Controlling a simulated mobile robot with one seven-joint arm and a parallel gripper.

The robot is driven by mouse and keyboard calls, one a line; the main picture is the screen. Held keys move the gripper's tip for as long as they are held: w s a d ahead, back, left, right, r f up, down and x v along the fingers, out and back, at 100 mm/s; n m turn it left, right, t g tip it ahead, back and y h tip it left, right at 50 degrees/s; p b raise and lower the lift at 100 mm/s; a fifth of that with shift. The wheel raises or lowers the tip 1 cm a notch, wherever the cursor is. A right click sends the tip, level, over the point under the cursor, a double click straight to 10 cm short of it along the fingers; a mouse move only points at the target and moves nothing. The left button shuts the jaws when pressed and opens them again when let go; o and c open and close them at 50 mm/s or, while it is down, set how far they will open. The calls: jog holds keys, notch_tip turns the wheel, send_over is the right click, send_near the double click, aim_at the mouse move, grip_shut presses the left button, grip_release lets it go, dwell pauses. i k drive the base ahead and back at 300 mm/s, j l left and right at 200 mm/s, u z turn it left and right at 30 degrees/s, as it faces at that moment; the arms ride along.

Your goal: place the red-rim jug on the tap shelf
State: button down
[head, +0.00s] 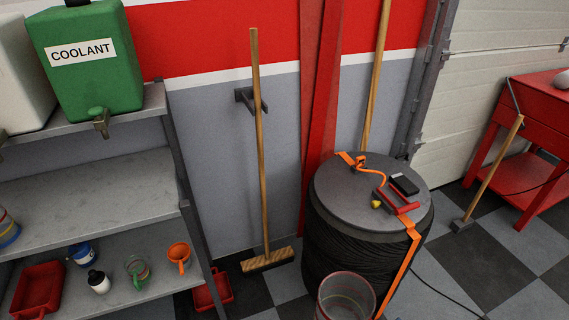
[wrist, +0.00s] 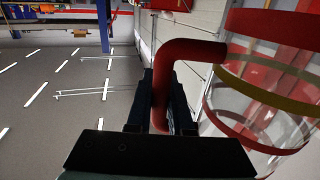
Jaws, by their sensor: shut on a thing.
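The red-rim jug (wrist: 262,95) is clear with red and yellow bands and a thick red handle (wrist: 190,52). My gripper (wrist: 162,98) is shut on that handle in the wrist view, with the jug body to its right. In the head view a clear, banded jug (head: 345,297) shows at the bottom edge, partly cut off; my gripper is not visible there. The grey shelf unit at left has a top board bearing a green COOLANT container (head: 88,55) with a tap (head: 99,120). Its middle board (head: 95,200) is mostly bare below the tap.
A striped vessel (head: 7,228) sits at the middle board's left end. A broom (head: 262,150) leans right of the shelf.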

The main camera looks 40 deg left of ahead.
aim_at(59, 223)
jog(key=j+u, duration=0.1)
jog(key=u, duration=2.7)
jog(key=i+l+u, duration=0.25)
jog(key=i+l, duration=0.75)
jog(key=l, duration=0.1)
